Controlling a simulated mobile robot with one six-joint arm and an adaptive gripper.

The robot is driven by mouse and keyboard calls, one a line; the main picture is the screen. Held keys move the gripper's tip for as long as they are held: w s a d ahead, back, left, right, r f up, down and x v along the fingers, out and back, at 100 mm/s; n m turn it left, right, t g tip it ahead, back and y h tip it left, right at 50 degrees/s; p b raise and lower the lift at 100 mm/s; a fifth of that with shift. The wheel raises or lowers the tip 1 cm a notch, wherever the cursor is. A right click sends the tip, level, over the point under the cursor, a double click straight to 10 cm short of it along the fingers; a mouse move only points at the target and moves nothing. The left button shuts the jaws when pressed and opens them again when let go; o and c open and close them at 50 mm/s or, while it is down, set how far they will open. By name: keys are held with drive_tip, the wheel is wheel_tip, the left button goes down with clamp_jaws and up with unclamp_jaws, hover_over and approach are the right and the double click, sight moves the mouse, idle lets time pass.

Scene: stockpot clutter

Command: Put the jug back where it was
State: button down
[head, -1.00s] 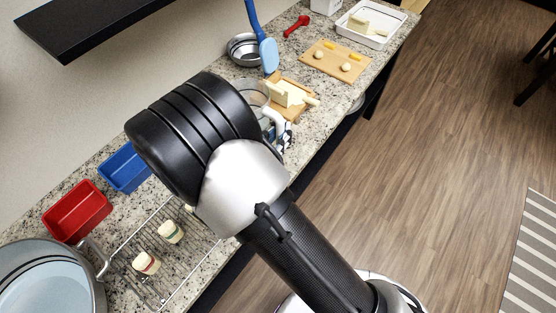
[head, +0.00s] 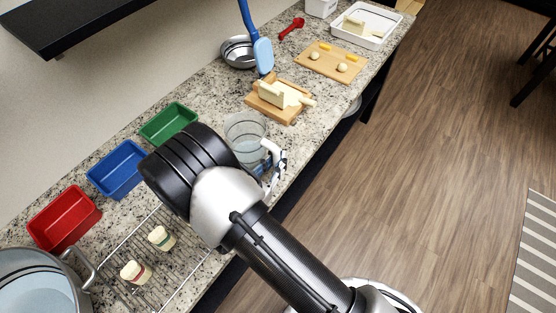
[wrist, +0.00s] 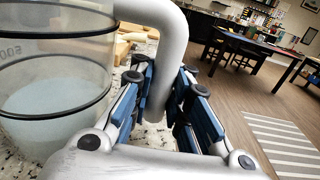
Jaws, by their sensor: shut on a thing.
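The jug (head: 244,128) is clear with dark rings and a thick white handle. In the head view it is just beyond my arm's wrist, on the near side of the cutting board, partly hidden by the arm. In the wrist view the jug (wrist: 52,85) fills the left side, looks upright and holds pale blue liquid. My gripper (wrist: 160,112) is shut on its handle (wrist: 172,45), one blue-padded finger on each side. The gripper (head: 275,168) is partly hidden in the head view. I cannot tell whether the jug's base touches the counter.
Green (head: 169,124), blue (head: 116,169) and red (head: 65,217) bins line the wall side. A stockpot (head: 45,285) with pale blue liquid is at lower left, beside a wire rack (head: 175,271) holding two marked pieces. A cheese board (head: 291,116) and metal bowl (head: 237,52) are beyond the jug.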

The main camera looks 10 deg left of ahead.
drive_tip(key=c, duration=2.1)
unclamp_jaws()
drive_tip(key=shift+f, duration=0.2)
drive_tip(key=o, duration=0.6)
drive_tip(key=shift+c, duration=0.2)
drive_tip(key=shift+r, duration=0.1)
drive_tip(key=shift+r, duration=0.25)
drive_tip(key=p+v, duration=0.1)
drive_tip(key=v, duration=1.1)
drive_tip(key=shift+f+p, duration=0.1)
drive_tip(key=shift+p, duration=0.3)
